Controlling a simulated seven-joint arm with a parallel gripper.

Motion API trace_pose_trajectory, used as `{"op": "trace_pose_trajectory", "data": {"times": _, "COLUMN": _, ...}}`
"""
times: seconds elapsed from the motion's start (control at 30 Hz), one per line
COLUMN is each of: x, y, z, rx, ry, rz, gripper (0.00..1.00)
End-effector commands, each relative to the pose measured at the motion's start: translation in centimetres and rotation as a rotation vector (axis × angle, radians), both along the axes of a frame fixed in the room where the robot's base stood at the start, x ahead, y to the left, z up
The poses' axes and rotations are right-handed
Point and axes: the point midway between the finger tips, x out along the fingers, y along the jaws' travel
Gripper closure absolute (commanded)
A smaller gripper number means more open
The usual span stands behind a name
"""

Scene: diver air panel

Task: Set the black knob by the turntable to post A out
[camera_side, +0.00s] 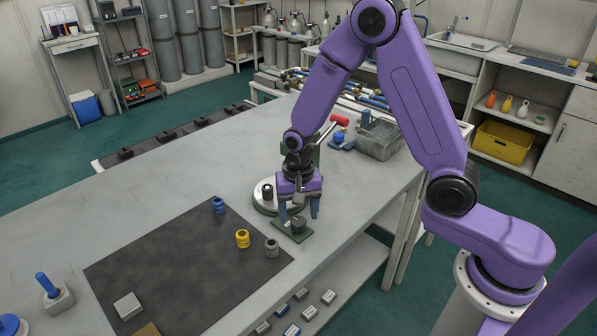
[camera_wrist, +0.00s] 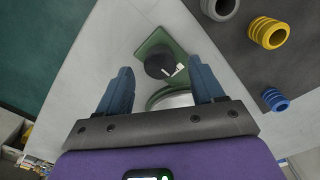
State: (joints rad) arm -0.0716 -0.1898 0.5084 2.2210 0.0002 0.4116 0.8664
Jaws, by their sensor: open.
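The black knob (camera_side: 298,223) sits on a small green plate (camera_side: 286,236) near the bench's front edge. In the wrist view the knob (camera_wrist: 160,65) has a white pointer mark at its lower right, with small pale labels beside it that are too small to read. The turntable (camera_side: 264,205), a pale disc with a dark rim, stands behind the knob; a black piece (camera_side: 267,191) stands on it. My gripper (camera_side: 299,212) points down over the knob. Its blue fingers (camera_wrist: 162,80) are open, one on each side of the knob, apparently not touching it.
A dark mat (camera_side: 180,270) holds blue (camera_side: 218,205), yellow (camera_side: 242,238) and grey (camera_side: 271,248) ringed fittings and a pale block (camera_side: 127,306). A red-headed valve (camera_side: 340,121) and a grey bin (camera_side: 378,140) stand behind my gripper. The bench between turntable and mat is clear.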

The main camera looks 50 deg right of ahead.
Motion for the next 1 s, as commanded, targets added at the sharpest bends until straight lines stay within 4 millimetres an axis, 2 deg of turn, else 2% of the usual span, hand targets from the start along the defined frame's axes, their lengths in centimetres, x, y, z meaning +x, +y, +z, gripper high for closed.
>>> {"op": "trace_pose_trajectory", "data": {"times": 0.63, "x": 0.1, "y": 0.0, "z": 12.3, "rx": 0.002, "ry": -0.006, "rz": -0.001, "gripper": 0.33}}
{"op": "trace_pose_trajectory", "data": {"times": 0.8, "x": 0.1, "y": 0.0, "z": 14.4, "rx": 0.001, "ry": -0.004, "rz": -0.001, "gripper": 0.33}}
{"op": "trace_pose_trajectory", "data": {"times": 1.0, "x": 0.0, "y": 0.0, "z": 15.2, "rx": 0.000, "ry": -0.001, "rz": -0.001, "gripper": 0.33}}
